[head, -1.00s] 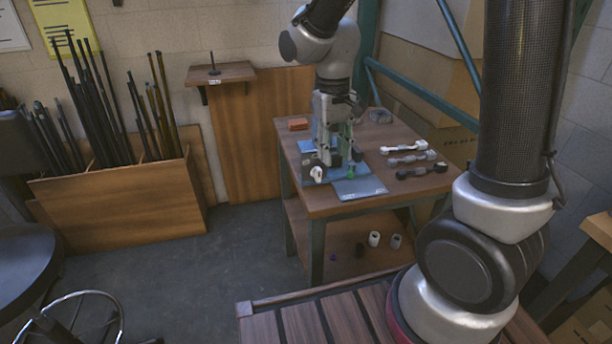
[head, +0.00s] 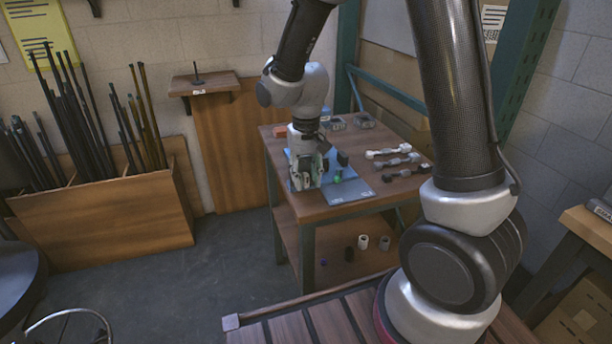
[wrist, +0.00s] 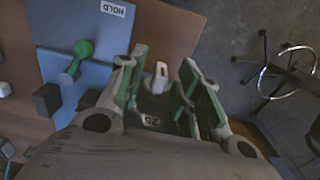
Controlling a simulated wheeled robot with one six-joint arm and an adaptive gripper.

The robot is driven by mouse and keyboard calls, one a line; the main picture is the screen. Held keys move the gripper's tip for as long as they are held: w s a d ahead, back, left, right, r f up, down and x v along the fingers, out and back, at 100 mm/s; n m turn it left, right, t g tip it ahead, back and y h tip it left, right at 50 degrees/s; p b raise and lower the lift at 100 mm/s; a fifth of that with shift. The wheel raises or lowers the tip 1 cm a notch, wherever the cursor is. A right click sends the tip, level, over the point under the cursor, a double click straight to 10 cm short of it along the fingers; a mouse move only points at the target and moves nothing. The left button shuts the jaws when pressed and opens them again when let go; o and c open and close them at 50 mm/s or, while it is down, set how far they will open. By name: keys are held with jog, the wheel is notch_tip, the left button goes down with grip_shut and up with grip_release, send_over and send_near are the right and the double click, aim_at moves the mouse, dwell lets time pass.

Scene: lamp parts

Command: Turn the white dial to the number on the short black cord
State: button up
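The white dial (wrist: 161,76) shows in the wrist view between the two fingers of my gripper (wrist: 158,82), which is open with gaps on both sides of the dial. A small label (wrist: 151,120) below it is too small to read. In the head view my gripper (head: 306,180) points down at the front left of the table and hides the dial. A black cord (head: 405,173) lies at the table's right, nearest the front of three bundled cords; any number on it cannot be read.
A white cord (head: 388,152) and a grey cord (head: 402,160) lie behind the black one. A green-headed piece (wrist: 82,50) and a dark block (wrist: 46,99) stand beside my gripper. A blue-grey mat (head: 352,192) marked HOLD lies at the front edge.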

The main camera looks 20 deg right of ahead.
jog(key=c, duration=0.7)
jog(key=shift+a+h, duration=0.1)
jog(key=shift+h, duration=0.2)
jog(key=h, duration=0.4)
jog(key=shift+a+f, duration=0.15)
jog(key=shift+a, duration=0.25)
jog(key=h, duration=0.5)
jog(key=shift+a+f, duration=0.2)
jog(key=shift+a, duration=0.05)
jog(key=o, duration=0.7)
